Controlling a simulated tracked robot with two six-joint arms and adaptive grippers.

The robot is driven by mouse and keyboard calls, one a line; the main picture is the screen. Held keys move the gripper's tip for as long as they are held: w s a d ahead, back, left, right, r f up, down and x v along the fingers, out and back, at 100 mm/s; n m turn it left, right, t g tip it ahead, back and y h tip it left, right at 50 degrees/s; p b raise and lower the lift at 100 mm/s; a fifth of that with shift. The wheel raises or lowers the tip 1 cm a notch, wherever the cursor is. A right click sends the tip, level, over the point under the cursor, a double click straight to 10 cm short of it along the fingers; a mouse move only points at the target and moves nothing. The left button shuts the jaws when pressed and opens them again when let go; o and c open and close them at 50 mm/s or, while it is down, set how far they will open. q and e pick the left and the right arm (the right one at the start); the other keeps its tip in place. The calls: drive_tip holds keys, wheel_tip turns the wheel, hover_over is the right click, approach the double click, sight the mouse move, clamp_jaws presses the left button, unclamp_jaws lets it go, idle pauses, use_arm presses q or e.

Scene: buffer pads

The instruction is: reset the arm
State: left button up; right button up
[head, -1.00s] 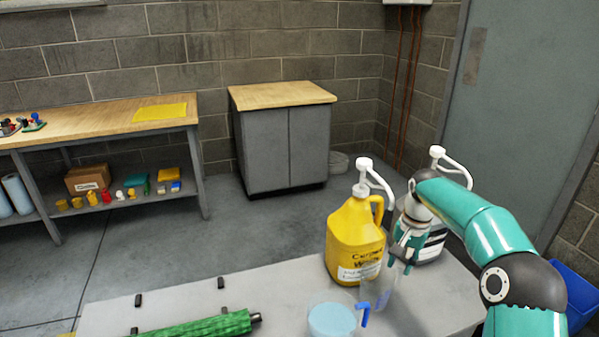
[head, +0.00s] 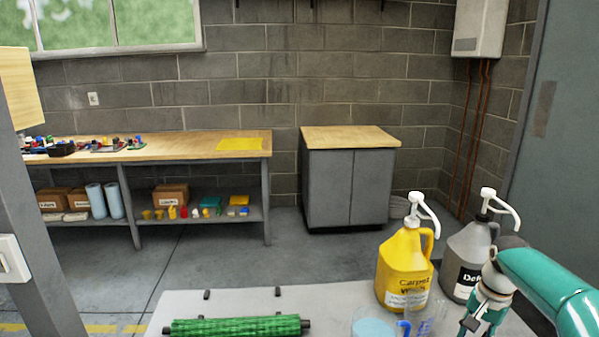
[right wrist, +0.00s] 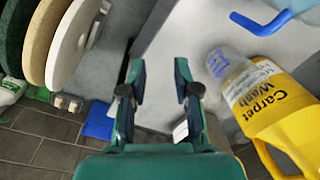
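My right gripper (head: 472,324) is at the lower right of the head view, in front of the grey jug (head: 463,268). In the right wrist view its two fingers (right wrist: 158,85) are apart with nothing between them. The yellow carpet wash jug (head: 405,268) with a white pump stands on the table, left of the gripper. It also shows at the right of the right wrist view (right wrist: 285,115). My left gripper is not in view.
The light grey table (head: 340,293) also holds a green roller (head: 235,326) and a tub of pale blue liquid (head: 373,328). Several round pads (right wrist: 70,45) hang at the upper left of the right wrist view. A workbench (head: 190,145) and grey cabinet (head: 350,185) stand by the back wall.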

drive_tip(key=s+a+f+n+g+y, duration=0.1)
drive_tip(key=s+a+f+n+g, duration=0.1)
drive_tip(key=s+a+f, duration=0.65)
drive_tip(key=s+a+f+n+g+y, duration=0.1)
drive_tip(key=s+a+f+n+g, duration=0.1)
drive_tip(key=s+a+f, duration=0.65)
drive_tip(key=s+a+f+n+t+y, duration=0.1)
drive_tip(key=s+a+f, duration=0.4)
drive_tip(key=s+f, duration=0.15)
drive_tip(key=s+a+f+n+t+y, duration=0.1)
drive_tip(key=s+a+f+n, duration=0.1)
drive_tip(key=s+a+f, duration=0.45)
wheel_tip(320, 180, up, 14)
drive_tip(key=w+d+n+t+p, duration=0.1)
drive_tip(key=w+d+t+p, duration=0.1)
drive_tip(key=p, duration=1)
drive_tip(key=shift+w+f+h, duration=0.15)
drive_tip(key=shift+f+h, duration=0.05)
drive_tip(key=shift+h, duration=0.1)
